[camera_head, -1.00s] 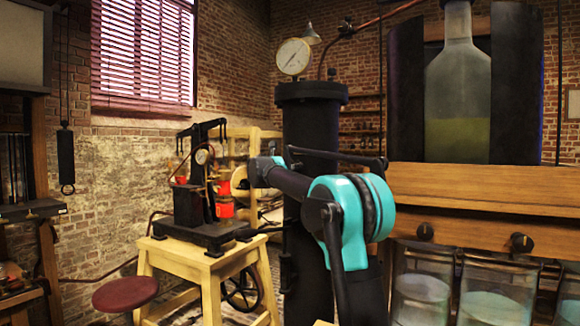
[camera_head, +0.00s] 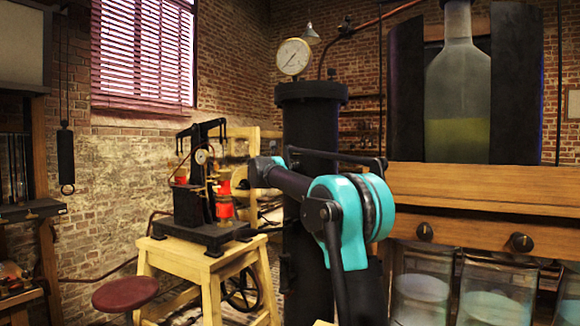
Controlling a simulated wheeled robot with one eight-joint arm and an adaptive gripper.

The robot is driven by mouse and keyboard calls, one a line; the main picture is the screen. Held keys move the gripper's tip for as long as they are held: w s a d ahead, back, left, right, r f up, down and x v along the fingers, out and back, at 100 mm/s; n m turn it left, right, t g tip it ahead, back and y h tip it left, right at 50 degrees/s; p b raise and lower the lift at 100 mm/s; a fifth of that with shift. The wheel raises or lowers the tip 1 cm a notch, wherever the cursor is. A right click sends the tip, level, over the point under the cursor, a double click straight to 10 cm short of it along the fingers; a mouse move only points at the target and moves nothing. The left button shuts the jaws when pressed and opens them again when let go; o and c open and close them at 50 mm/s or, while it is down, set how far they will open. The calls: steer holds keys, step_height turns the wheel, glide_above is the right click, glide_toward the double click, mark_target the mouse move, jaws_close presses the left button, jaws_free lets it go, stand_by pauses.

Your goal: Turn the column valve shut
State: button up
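The black column (camera_head: 312,125) stands upright right of the middle, with a round white gauge (camera_head: 293,57) on top. A dark bar (camera_head: 335,155) crosses in front of its upper part. I cannot tell whether this bar is the valve's handle, and no other valve handle shows clearly. My arm, with its teal joint, stands in front of the column and hides part of its lower half. The arm's far end points away to the left of the column. My gripper (camera_head: 238,162) is small and dark there, against the background. Its fingers cannot be made out.
A wooden stand (camera_head: 205,265) with a black and red apparatus (camera_head: 205,195) is left of the column. A red stool (camera_head: 125,293) is before it. At right are a wooden bench (camera_head: 480,190), a large bottle (camera_head: 458,90) and glass jars (camera_head: 420,290).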

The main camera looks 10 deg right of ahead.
steer(key=m, duration=0.9)
steer(key=shift+h, duration=0.3)
steer(key=m, duration=0.4)
steer(key=shift+m, duration=0.4)
steer(key=shift+m+h, duration=0.4)
steer(key=shift+m, duration=2)
steer(key=o, duration=1.2)
steer(key=shift+c, duration=0.2)
